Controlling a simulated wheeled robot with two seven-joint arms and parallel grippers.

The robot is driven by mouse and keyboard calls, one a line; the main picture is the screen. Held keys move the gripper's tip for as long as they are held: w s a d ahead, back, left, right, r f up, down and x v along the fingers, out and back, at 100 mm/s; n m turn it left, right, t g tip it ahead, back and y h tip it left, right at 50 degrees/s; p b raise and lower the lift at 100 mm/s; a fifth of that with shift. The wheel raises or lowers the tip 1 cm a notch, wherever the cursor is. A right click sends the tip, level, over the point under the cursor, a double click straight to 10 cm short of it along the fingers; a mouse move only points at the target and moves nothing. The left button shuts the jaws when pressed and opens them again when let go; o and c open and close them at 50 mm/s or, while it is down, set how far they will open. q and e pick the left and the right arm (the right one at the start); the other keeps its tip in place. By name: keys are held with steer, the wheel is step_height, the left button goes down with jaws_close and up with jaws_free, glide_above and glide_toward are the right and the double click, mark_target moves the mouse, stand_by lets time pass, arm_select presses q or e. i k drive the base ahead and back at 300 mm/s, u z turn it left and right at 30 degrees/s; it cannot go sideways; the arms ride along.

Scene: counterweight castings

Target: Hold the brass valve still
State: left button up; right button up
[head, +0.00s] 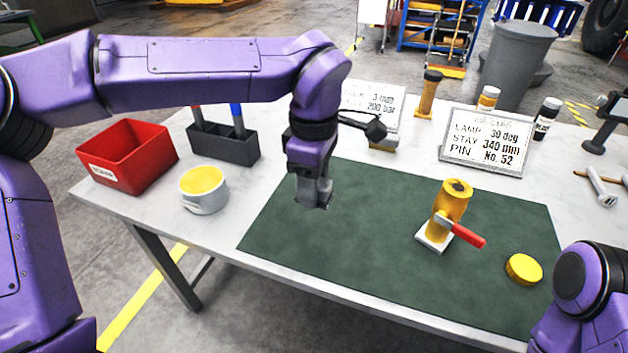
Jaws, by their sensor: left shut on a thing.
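The brass valve (452,202) stands upright on a small white base (434,238) on the right half of the green mat. Its red lever handle (466,235) points to the lower right. My left gripper (314,198) points down over the mat's left part, well to the left of the valve and apart from it. It is shut on a small grey thing, mostly hidden between the fingers; I cannot tell what it is. No gripper touches the valve. My right arm shows only at the lower right corner; its gripper is out of view.
A yellow disc (524,269) lies right of the valve. A red bin (128,157), a mug with yellow inside (203,189) and a dark holder (223,142) stand at the left. Sign boards (487,143) and bottles line the back. The green mat (370,255) is clear between gripper and valve.

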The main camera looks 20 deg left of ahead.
mark_target(450, 203)
steer(key=k, duration=1)
